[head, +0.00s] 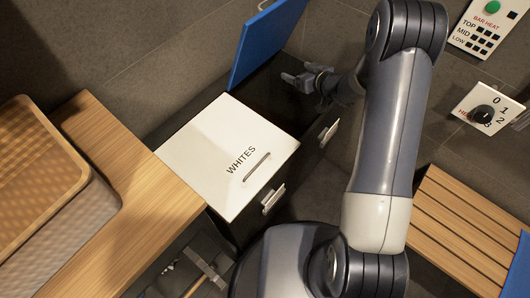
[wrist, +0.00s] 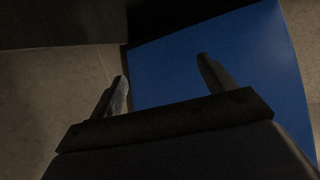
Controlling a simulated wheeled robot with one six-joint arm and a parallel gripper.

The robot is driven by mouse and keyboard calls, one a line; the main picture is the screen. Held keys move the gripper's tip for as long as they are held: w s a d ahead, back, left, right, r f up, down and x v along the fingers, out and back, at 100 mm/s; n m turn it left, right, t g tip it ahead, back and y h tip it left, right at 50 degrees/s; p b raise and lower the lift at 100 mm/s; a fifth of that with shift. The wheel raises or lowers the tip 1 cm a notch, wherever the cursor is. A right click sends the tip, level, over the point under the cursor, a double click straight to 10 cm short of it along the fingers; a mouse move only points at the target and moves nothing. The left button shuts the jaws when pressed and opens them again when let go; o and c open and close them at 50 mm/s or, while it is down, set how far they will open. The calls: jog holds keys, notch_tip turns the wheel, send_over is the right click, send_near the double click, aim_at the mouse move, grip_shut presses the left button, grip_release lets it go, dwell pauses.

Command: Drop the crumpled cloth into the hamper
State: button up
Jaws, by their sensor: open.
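The hamper has a white lid (head: 228,150) marked WHITES, lying shut. Behind it a blue lid (head: 262,42) stands raised, with a dark opening (head: 262,92) in front of it. My gripper (head: 296,80) is at the right side of this dark opening, near the raised blue lid. Its two fingers are apart with nothing visible between them. In the wrist view, the gripper (wrist: 163,84) also shows open and empty, with the blue lid (wrist: 240,65) filling much of the view beyond the fingers. No crumpled cloth is visible in either view; the inside of the opening is too dark to make out.
A wooden counter (head: 140,190) with a woven basket (head: 35,150) stands to the left. A slatted wooden bench (head: 450,230) is at the lower right. Wall panels with a knob (head: 484,112) and a green button (head: 492,7) are at the upper right.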

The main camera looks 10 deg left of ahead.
jog(key=p+v, duration=0.1)
jog(key=v, duration=0.8)
jog(key=shift+s+d+r, duration=0.15)
jog(key=shift+s, duration=0.15)
jog(key=shift+w, duration=0.1)
jog(key=b+x, duration=0.1)
jog(key=x, duration=0.9)
jog(key=shift+w+r+p, duration=0.15)
jog(key=shift+r+p, duration=0.8)
jog(key=shift+r, duration=0.1)
jog(key=shift+w+r+p, duration=0.1)
jog(key=shift+r+p, duration=0.8)
jog(key=shift+r, duration=0.2)
jog(key=shift+f, duration=0.1)
